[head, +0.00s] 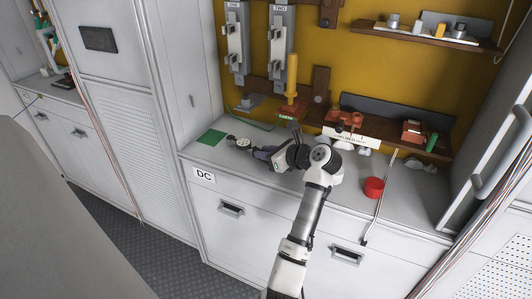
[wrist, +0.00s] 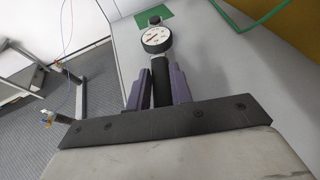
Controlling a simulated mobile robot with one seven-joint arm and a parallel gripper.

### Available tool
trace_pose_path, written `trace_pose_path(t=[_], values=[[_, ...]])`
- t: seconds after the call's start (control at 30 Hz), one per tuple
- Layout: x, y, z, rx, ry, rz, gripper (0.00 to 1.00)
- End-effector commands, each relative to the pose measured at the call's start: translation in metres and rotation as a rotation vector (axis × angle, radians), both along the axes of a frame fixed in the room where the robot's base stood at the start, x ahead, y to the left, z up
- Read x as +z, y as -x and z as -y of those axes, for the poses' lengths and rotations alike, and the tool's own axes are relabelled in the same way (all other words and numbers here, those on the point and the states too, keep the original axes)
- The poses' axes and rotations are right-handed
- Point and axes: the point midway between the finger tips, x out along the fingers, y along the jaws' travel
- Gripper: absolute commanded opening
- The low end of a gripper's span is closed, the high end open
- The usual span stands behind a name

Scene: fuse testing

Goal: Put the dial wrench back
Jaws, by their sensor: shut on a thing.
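The dial wrench has a round white-faced dial (head: 243,143) with a dark rim and a dark handle. In the wrist view the dial (wrist: 156,38) faces up and points away from me, with a small dark head beyond it. My gripper (head: 262,152), with purple fingers, is shut on the wrench handle; the fingers (wrist: 160,88) lie on either side of it. A flat green patch (head: 211,138) lies on the grey counter, just left of the wrench in the head view. I cannot tell whether the wrench touches the counter.
The counter (head: 335,190) also holds a red cup-like thing (head: 374,187) and a long thin rod (head: 380,205) at right. A wooden shelf with fittings and an upright yellow-handled piece (head: 292,75) stand behind. Drawers are below; the floor is open at left.

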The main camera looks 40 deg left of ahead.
Motion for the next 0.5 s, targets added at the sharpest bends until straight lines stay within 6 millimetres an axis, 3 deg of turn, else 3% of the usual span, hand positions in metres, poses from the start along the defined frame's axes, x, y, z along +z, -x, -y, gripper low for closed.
trace_pose_path(t=[0.5], values=[[-0.0071,-0.0002,-0.0002,-0.001,-0.002,0.000,0.00]])
